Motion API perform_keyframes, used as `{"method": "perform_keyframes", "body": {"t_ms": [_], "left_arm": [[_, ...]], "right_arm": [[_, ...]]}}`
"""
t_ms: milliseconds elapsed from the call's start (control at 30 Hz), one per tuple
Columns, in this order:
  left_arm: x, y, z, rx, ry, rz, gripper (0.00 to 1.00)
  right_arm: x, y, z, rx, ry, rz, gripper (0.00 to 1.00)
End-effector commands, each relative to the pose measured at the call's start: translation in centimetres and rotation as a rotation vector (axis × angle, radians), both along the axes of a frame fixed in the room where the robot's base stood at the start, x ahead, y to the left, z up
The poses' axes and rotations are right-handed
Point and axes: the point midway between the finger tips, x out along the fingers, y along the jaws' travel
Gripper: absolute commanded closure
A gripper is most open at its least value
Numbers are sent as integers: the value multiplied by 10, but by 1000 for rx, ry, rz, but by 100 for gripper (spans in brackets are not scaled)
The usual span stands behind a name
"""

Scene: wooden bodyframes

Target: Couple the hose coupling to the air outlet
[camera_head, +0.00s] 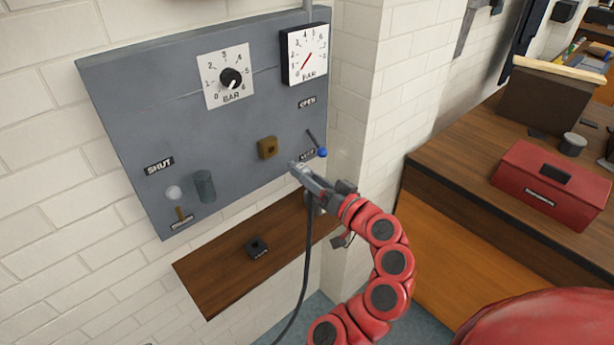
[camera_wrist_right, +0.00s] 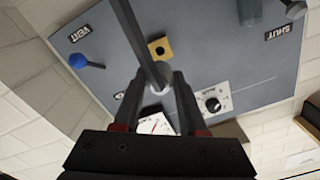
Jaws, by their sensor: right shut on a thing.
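The air outlet looks to be the square brass fitting (camera_head: 267,147) with a dark centre on the grey wall panel; it also shows in the right wrist view (camera_wrist_right: 160,47). My right gripper (camera_head: 318,184) is shut on the grey hose coupling (camera_head: 299,169), in front of the panel's lower right edge. In the head view the coupling's tip appears right of and below the outlet, apart from it. In the right wrist view the coupling (camera_wrist_right: 158,76) sits between my fingertips (camera_wrist_right: 165,84), close to the outlet in the picture. The dark hose (camera_head: 307,250) hangs down from the coupling. My left gripper is not in view.
The panel (camera_head: 120,95) carries a knob (camera_head: 231,78), a gauge (camera_head: 305,55), a blue-ended lever (camera_head: 321,151) by the coupling, and a grey cylinder (camera_head: 204,186). A wooden shelf (camera_head: 215,285) below holds a small black block (camera_head: 257,247). A red toolbox (camera_head: 550,185) stands on the right bench.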

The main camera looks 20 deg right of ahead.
Motion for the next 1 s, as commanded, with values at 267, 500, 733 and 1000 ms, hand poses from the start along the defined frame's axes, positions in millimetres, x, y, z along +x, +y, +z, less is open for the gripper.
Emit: {"method": "perform_keyframes", "body": {"t_ms": [267, 500, 733, 1000], "left_arm": [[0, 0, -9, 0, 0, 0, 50], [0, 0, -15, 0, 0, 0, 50], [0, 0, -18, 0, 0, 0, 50], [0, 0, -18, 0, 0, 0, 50]], "right_arm": [[12, 5, -1, 0, 0, 4, 100], [36, 14, -1, 0, 1, 5, 100], [52, 19, 0, -1, -1, -1, 100], [54, 20, 0, 0, -1, 0, 100]]}}
